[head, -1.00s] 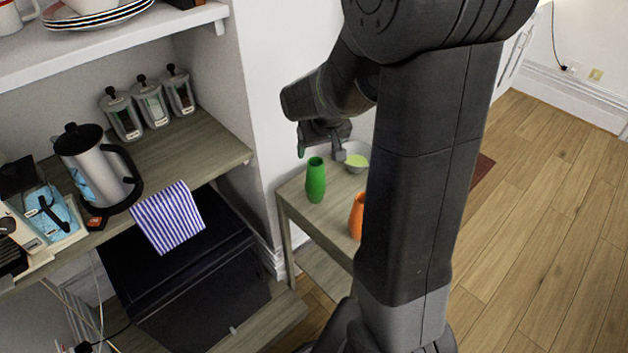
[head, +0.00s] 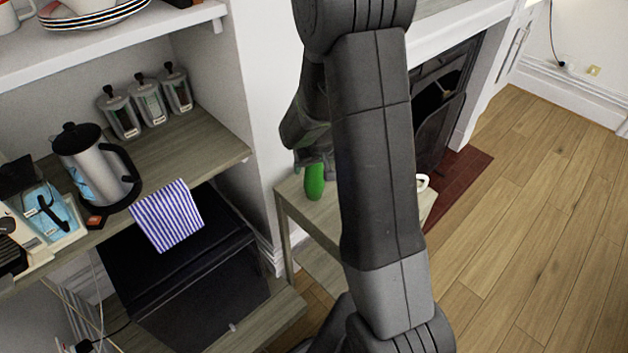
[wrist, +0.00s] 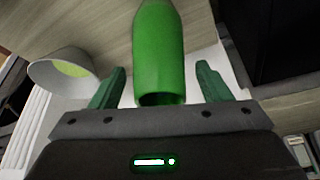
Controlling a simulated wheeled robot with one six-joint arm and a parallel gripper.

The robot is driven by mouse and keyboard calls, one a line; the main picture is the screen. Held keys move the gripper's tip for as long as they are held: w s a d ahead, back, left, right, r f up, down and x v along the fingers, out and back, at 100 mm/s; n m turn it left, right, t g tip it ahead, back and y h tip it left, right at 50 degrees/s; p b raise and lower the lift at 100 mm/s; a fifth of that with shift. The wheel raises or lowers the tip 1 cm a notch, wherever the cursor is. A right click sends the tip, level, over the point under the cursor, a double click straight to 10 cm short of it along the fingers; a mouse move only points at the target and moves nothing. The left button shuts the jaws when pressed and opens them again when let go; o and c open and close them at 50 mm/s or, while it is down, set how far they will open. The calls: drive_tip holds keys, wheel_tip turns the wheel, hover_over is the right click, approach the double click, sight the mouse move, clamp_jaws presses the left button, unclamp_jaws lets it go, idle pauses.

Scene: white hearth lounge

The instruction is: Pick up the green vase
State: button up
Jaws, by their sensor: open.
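The green vase (head: 315,182) stands upright on a small wooden side table (head: 298,207) in the head view. In the wrist view the green vase (wrist: 159,50) appears large, its open mouth toward my gripper. My gripper (wrist: 158,88) is open, with one green finger on each side of the vase's mouth and a visible gap on both sides. In the head view my gripper is just above and behind the vase, its fingers partly hidden.
A pale bowl (wrist: 62,75) with yellow-green inside is left of the vase in the wrist view. A white mug handle (head: 423,182) shows at the table's right, behind my arm. A counter with a metal kettle (head: 95,165) and a striped towel (head: 167,216) is at left.

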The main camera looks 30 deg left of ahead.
drive_tip(key=shift+f, duration=0.2)
clamp_jaws()
drive_tip(key=shift+r, duration=0.1)
